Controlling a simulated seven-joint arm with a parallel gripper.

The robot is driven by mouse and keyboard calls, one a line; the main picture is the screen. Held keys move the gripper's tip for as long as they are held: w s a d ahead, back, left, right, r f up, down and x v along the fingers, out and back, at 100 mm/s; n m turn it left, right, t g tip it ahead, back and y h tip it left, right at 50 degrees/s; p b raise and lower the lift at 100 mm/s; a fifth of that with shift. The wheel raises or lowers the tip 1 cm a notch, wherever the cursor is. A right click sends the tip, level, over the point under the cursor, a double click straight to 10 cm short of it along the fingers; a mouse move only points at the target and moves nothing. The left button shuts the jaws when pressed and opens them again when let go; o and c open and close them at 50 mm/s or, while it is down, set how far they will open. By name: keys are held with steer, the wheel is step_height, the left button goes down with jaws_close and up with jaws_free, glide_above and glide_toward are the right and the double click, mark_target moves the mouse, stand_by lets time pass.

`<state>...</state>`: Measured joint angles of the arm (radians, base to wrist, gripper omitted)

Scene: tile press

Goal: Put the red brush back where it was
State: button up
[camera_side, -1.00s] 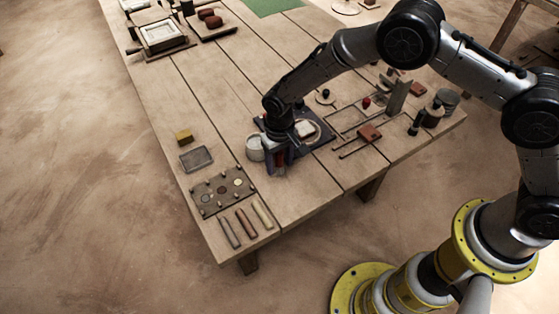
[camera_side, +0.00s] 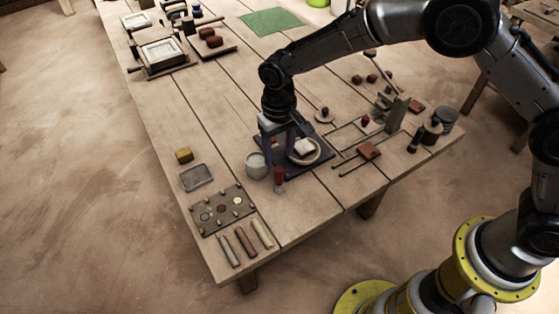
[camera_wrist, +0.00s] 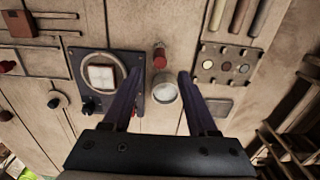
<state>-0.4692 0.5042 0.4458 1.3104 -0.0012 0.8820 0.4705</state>
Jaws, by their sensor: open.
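In the wrist view the red brush (camera_wrist: 160,58) shows beyond the cup (camera_wrist: 165,90), between the finger lines. My gripper (camera_side: 281,156) is open and empty above the brush, apart from it as far as I can tell; its fingers (camera_wrist: 160,73) are spread in the wrist view. The dark press base (camera_side: 322,168) carries a round plate with a pale tile (camera_side: 304,147).
Left of the cup are a yellow block (camera_side: 184,155), a grey tray (camera_side: 196,178) and a pegged board with discs (camera_side: 222,222). Several bars (camera_side: 245,241) lie at the front edge. Wooden rails with a brown block (camera_side: 369,151) lie right. Table around the brush's front is clear.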

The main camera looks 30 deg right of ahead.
steer(key=shift+r, duration=0.35)
steer(key=s+d+r+t, duration=0.1)
steer(key=s+d+r, duration=0.4)
steer(key=r, duration=0.4)
steer(key=s+d+r+t, duration=0.2)
steer(key=s+d+r, duration=0.1)
steer(key=d+r, duration=0.55)
steer(key=s+d+r+t, duration=0.1)
steer(key=s+d, duration=0.3)
steer(key=s, duration=0.6)
steer(key=s+d+r+t, duration=0.1)
steer(key=s+d, duration=0.4)
steer(key=s, duration=0.5)
steer(key=shift+r+t, duration=0.3)
steer(key=shift+r, duration=0.05)
